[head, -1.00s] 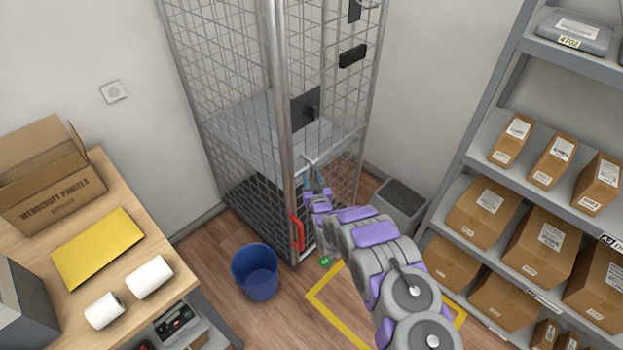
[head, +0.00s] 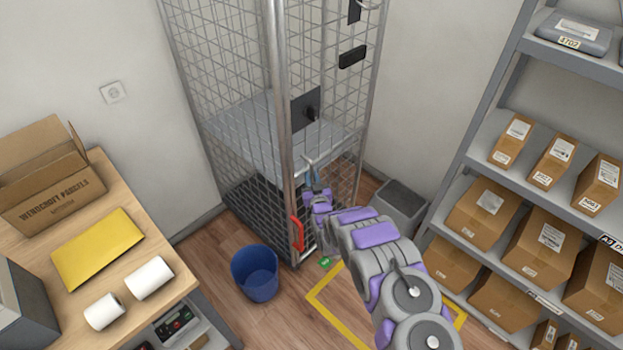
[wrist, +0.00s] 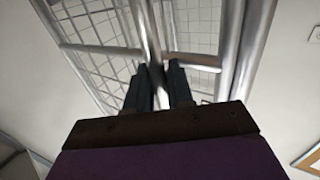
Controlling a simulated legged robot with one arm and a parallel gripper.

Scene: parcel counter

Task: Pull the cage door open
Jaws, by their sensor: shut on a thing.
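The tall wire-mesh cage (head: 235,85) stands in the corner of the room. Its door (head: 335,95), the mesh panel on the right-hand side, appears to be in line with the cage frame. My gripper (head: 312,172) is at the door's mid-height crossbar, near the front post. In the wrist view its dark fingers (wrist: 160,82) are shut on a metal bar (wrist: 148,35) that runs between them. The fingers hide part of this bar. A red handle (head: 297,233) is low on the front post, to the left of my gripper.
A blue bin (head: 255,272) stands left of the cage foot. A grey bin (head: 400,207) is behind my arm, right of the cage. A parcel shelf (head: 497,200) fills the right side, a packing table (head: 165,245) the left. Yellow tape (head: 330,312) marks the floor in front.

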